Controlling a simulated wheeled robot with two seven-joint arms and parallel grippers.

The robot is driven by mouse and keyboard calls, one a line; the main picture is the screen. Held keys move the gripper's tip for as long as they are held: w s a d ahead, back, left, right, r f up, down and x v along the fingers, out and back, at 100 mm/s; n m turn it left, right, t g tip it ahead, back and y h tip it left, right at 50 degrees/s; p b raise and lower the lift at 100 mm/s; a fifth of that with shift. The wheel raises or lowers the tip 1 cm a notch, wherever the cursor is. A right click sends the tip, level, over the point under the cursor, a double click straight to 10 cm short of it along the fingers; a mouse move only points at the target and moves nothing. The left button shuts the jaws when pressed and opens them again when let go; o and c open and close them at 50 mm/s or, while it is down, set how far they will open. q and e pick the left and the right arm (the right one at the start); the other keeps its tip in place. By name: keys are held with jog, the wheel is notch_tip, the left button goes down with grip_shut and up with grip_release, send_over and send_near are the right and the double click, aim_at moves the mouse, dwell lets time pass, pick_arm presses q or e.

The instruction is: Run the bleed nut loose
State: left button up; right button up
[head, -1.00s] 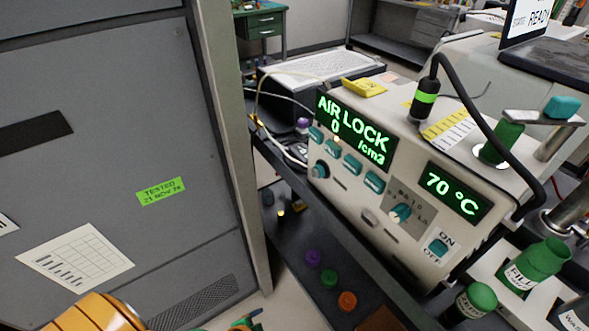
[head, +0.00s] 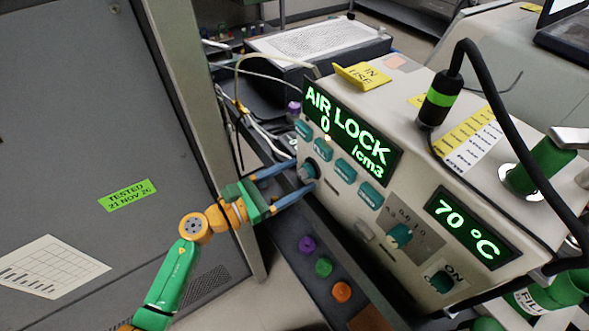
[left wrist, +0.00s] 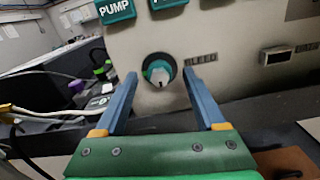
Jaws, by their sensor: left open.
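The bleed nut appears to be the round teal-rimmed knob (head: 309,171) low on the left of the instrument's front panel. The left wrist view shows it (left wrist: 159,72) with a pale middle and a dark ring around it. My left gripper (head: 302,176) is open, its two blue fingers pointing at the panel on either side of the knob. In the left wrist view the gripper (left wrist: 158,82) has the knob between and just beyond its fingertips, with gaps on both sides. Contact cannot be told. My right gripper is not in view.
The instrument's display (head: 346,135) reads "AIR LOCK 0 /cm3"; another (head: 467,226) reads "70 °C". Teal buttons (head: 345,170) sit just above the knob. Purple, green and orange caps (head: 341,291) lie on the dark shelf below. A grey cabinet (head: 75,120) fills the left.

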pick_arm(q)
jog(key=shift+w+d+f, duration=0.1)
jog(key=shift+w+d, duration=0.3)
jog(key=shift+d, duration=0.1)
jog(key=shift+a, duration=0.1)
jog(key=shift+c, duration=0.4)
jog(key=shift+s, duration=0.1)
grip_shut()
jog(key=shift+n, duration=0.3)
